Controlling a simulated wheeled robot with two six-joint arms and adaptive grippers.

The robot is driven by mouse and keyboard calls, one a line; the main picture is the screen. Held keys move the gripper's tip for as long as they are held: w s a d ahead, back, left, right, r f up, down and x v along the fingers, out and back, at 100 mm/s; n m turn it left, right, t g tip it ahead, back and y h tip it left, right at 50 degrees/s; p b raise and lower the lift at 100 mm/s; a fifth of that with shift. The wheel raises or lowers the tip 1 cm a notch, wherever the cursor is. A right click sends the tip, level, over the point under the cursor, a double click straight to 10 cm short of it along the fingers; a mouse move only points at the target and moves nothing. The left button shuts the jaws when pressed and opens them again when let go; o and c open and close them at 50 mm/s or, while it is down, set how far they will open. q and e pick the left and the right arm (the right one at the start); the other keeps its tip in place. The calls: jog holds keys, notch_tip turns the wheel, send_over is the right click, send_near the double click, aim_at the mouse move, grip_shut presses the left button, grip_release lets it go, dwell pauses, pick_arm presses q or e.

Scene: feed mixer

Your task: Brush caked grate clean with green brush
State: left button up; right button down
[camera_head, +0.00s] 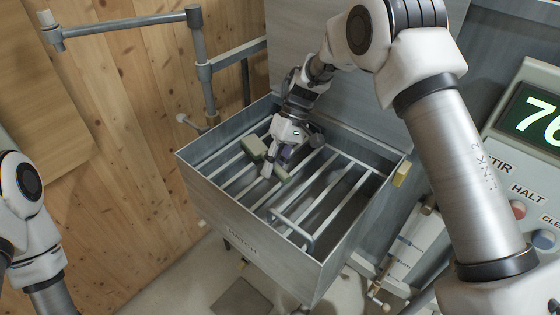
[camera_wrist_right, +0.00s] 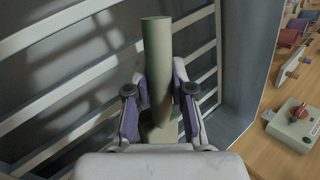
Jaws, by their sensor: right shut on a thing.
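The grate (camera_head: 325,190) is a set of pale metal bars across the top of a grey metal box (camera_head: 245,232). It also shows in the right wrist view (camera_wrist_right: 60,35). My right gripper (camera_head: 279,160) is over the grate's left half, shut on the green brush. Green parts of the brush (camera_head: 253,149) show beside and below the fingers. In the right wrist view, its round green handle (camera_wrist_right: 157,48) stands between the purple finger pads, with a green block below partly hidden. Whether the bristles touch the bars is unclear. Caking cannot be made out. My left gripper is out of view.
The box walls rise around the grate. A yellow block (camera_head: 401,174) sits at its right rim. A control panel (camera_head: 520,165) stands at the right. Grey pipe rails (camera_head: 200,62) stand at the back left. The right wrist view shows a red-knobbed box (camera_wrist_right: 297,122) on wood.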

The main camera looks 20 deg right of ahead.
jog(key=shift+d, duration=0.15)
jog(key=w+d, duration=0.1)
jog(key=d, duration=0.1)
jog(key=w+d, duration=0.1)
jog(key=shift+w+d+r, duration=0.1)
jog(key=shift+d+r, duration=0.05)
jog(key=shift+d, duration=0.2)
dwell(0.9)
